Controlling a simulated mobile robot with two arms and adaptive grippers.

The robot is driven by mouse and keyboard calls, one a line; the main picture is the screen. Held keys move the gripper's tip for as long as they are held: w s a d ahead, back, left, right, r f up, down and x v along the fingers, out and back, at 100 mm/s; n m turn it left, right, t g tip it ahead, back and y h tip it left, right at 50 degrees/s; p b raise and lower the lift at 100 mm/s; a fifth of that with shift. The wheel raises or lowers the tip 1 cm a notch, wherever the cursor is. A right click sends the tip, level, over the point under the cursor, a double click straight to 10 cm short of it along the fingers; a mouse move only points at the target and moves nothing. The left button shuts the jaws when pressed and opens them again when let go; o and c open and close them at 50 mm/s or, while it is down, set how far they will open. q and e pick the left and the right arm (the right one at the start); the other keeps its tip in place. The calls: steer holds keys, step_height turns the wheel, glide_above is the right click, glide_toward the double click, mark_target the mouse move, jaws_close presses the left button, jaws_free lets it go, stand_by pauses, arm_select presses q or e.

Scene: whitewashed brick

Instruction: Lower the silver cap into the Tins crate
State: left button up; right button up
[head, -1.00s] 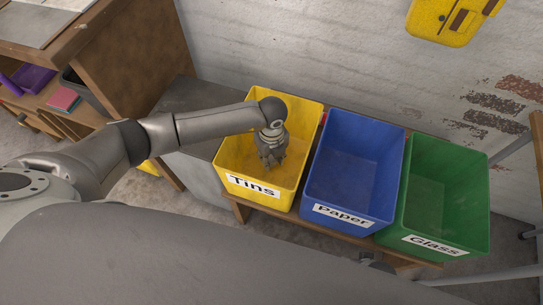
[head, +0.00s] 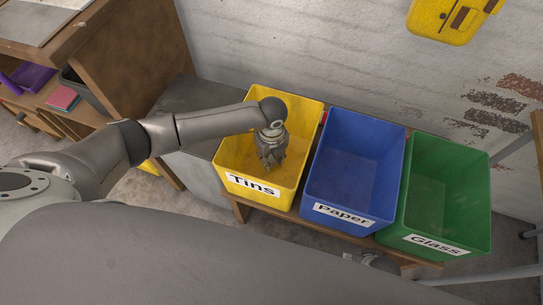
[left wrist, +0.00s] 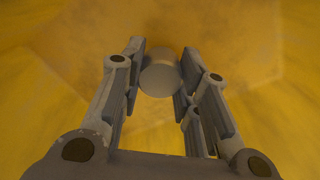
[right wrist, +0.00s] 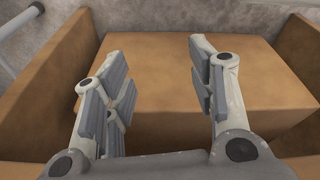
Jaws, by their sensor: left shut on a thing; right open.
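The yellow Tins crate (head: 231,160) is the leftmost of three crates in the head view. My left gripper (head: 272,160) points down inside its opening. In the left wrist view my left gripper (left wrist: 160,80) is shut on the silver cap (left wrist: 160,76), a small grey round piece between the fingertips. The yellow crate inside (left wrist: 50,50) fills the view behind it, blurred. In the head view the cap is hidden by the fingers. My right gripper (right wrist: 160,85) is open and empty in the right wrist view, in front of a brown wooden surface (right wrist: 190,75).
The blue Paper crate (head: 313,190) and the green Glass crate (head: 482,215) stand right of the Tins crate on a low wooden bench (head: 285,223). A white brick wall (head: 300,50) is behind. A wooden shelf unit (head: 130,60) stands at the left.

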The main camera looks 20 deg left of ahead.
arm_select(q)
steer(key=shift+f, duration=0.1)
arm_select(e)
steer(key=shift+r, duration=0.1)
arm_select(q)
steer(key=shift+f, duration=0.1)
arm_select(e)
steer(key=shift+r, duration=0.2)
steer(key=shift+w, duration=0.1)
arm_select(q)
steer(key=shift+f, duration=0.1)
arm_select(e)
steer(key=shift+w+r, duration=0.15)
steer(key=shift+r, duration=0.2)
arm_select(q)
steer(key=shift+f, duration=0.1)
steer(key=shift+b, duration=0.3)
arm_select(e)
steer(key=shift+r, duration=0.3)
arm_select(q)
steer(key=shift+f, duration=0.3)
arm_select(e)
steer(key=shift+w+r, duration=0.1)
steer(key=shift+r, duration=0.3)
steer(key=shift+w+r, duration=0.1)
steer(key=shift+r, duration=0.15)
